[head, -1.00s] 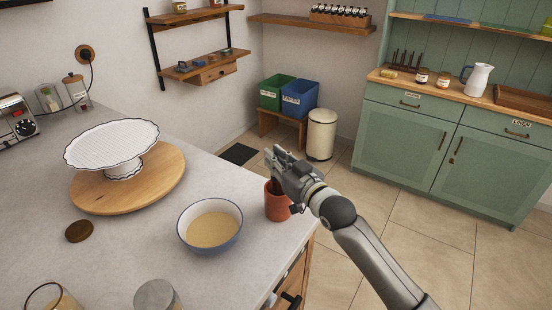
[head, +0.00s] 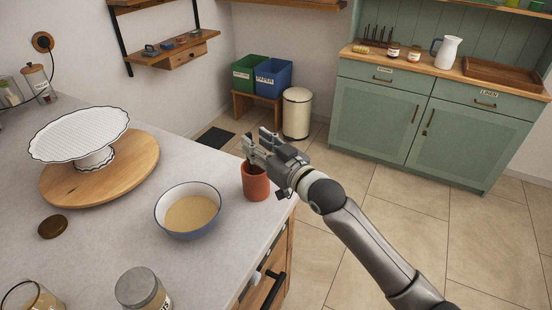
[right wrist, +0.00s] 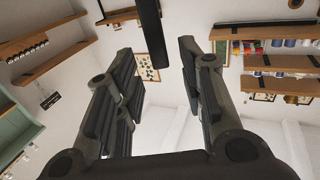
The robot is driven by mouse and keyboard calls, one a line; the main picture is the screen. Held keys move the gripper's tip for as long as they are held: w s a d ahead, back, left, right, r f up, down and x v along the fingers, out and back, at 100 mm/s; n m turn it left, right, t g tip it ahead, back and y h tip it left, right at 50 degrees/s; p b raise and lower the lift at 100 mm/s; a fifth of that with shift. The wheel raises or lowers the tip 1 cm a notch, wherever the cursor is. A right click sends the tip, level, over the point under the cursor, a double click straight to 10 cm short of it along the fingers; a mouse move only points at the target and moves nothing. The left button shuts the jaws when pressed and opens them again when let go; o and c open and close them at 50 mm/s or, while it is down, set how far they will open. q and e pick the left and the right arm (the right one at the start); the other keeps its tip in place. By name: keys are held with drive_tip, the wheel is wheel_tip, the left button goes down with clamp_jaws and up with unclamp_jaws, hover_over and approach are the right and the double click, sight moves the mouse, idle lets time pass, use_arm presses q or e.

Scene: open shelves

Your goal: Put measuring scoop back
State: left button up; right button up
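My right gripper (head: 256,139) is over the terracotta pot (head: 256,185) at the counter's right edge, fingers parted. The right wrist view also shows my right gripper (right wrist: 160,90) open, with a wide gap between the fingers. A dark upright bar (right wrist: 150,35) shows between them there, apart from both. It may be a handle standing in the pot, but I cannot tell whether it is the measuring scoop. No scoop is clearly recognisable. A blue-rimmed bowl (head: 190,210) with tan contents stands left of the pot. My left gripper is out of view.
A white cake stand (head: 82,137) stands on a round wooden board (head: 128,178). A dark round lid (head: 53,227) lies in front. Jars (head: 142,290) stand at the near edge. Bare counter lies between bowl and board. Tiled floor is right of the counter.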

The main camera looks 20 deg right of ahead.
drive_tip(key=b+v, duration=0.1)
drive_tip(key=v, duration=0.7)
drive_tip(key=shift+s, duration=0.35)
drive_tip(key=shift+d, duration=0.15)
